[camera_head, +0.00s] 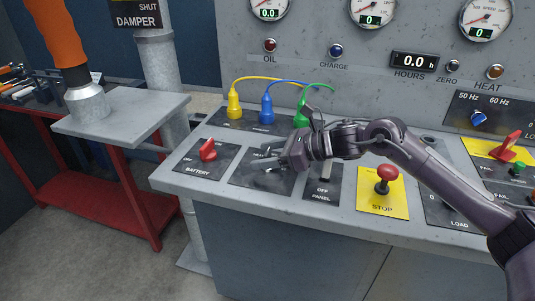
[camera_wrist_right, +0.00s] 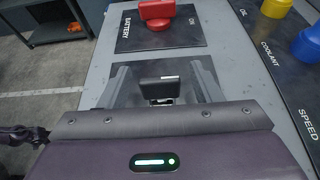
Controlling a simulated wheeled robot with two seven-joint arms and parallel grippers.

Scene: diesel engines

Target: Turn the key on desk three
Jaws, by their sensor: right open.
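The key (camera_wrist_right: 160,88) shows in the right wrist view as a dark, flat head standing up from a black plate on the sloping grey desk. My right gripper (camera_wrist_right: 163,80) is open there, with one finger on each side of the key and a gap to each. In the head view my right gripper (camera_head: 266,162) is over the black plate (camera_head: 247,180) between the BATTERY and PANEL plates. The gripper largely hides the key there. My left gripper is out of view.
The red BATTERY switch (camera_head: 208,150) is just left of the gripper; a PANEL lever (camera_head: 325,172) and red STOP knob (camera_head: 387,175) are to the right. Yellow (camera_head: 234,104), blue (camera_head: 267,108) and green (camera_head: 302,114) cable plugs stand behind. A red-framed bench (camera_head: 100,180) is at left.

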